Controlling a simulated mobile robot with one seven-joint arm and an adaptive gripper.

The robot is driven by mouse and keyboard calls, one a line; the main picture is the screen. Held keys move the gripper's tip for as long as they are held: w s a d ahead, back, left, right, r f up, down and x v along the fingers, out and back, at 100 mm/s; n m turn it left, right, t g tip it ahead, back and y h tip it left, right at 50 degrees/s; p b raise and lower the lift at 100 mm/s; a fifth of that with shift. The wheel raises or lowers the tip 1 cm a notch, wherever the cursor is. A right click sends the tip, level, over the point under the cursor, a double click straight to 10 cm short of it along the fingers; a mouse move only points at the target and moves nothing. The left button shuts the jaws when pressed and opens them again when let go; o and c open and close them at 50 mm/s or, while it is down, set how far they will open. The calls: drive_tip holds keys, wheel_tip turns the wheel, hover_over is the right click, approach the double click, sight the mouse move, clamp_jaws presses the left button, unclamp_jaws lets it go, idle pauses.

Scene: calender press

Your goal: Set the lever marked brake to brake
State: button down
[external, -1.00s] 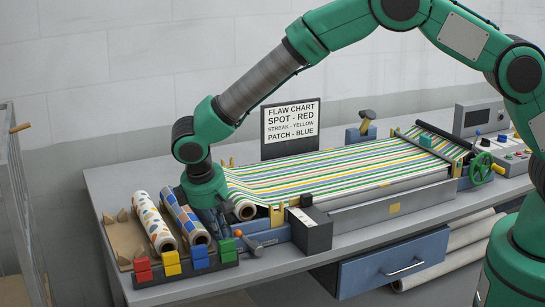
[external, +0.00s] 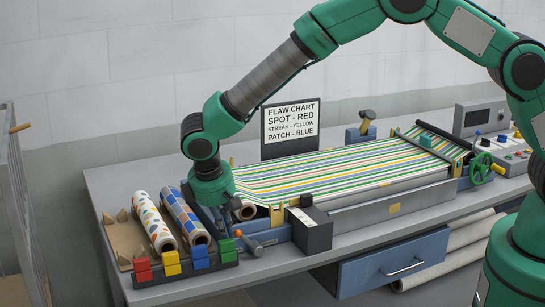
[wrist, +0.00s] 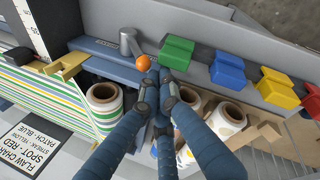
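The lever has a grey arm and an orange knob (external: 239,233) and sits at the front left end of the press. In the wrist view its grey arm (wrist: 129,42) and orange knob (wrist: 144,63) show on the blue rail. I cannot read any brake marking on it. My gripper (wrist: 160,80) points down with its fingertips together and nothing seen between them. The fingertips are right beside the knob; I cannot tell if they touch it. In the external view my gripper (external: 222,222) is just behind and left of the knob, with its tips partly hidden.
Green (wrist: 176,52), blue, yellow and red blocks stand along the front edge beside the lever. Patterned rolls (external: 186,216) lie to the left, close to my gripper. A dark box (external: 311,230) stands right of the lever. Striped cloth (external: 340,165) covers the press.

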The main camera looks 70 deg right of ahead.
drive_tip(key=shift+s+d+r+t+y, duration=0.25)
drive_tip(key=shift+d+r+t+y, duration=0.05)
drive_tip(key=shift+r+t+y, duration=0.15)
idle(0.5)
drive_tip(key=shift+s+d+r+t+b, duration=0.15)
drive_tip(key=shift+s+d+t+b, duration=0.1)
drive_tip(key=shift+b, duration=0.1)
drive_tip(key=s+d+r+t+y+b, duration=0.2)
drive_tip(key=s+d+t+y+b, duration=0.1)
drive_tip(key=s+d+y+b, duration=0.1)
drive_tip(key=shift+s+d+r+m+t+b, duration=0.15)
drive_tip(key=shift+s+d+m+t+b, duration=0.25)
drive_tip(key=shift+s+d+b, duration=0.35)
idle(0.8)
drive_tip(key=shift+s+d, duration=0.2)
drive_tip(key=shift+s, duration=0.05)
drive_tip(key=shift+s+d+b, duration=0.65)
drive_tip(key=shift+b, duration=0.55)
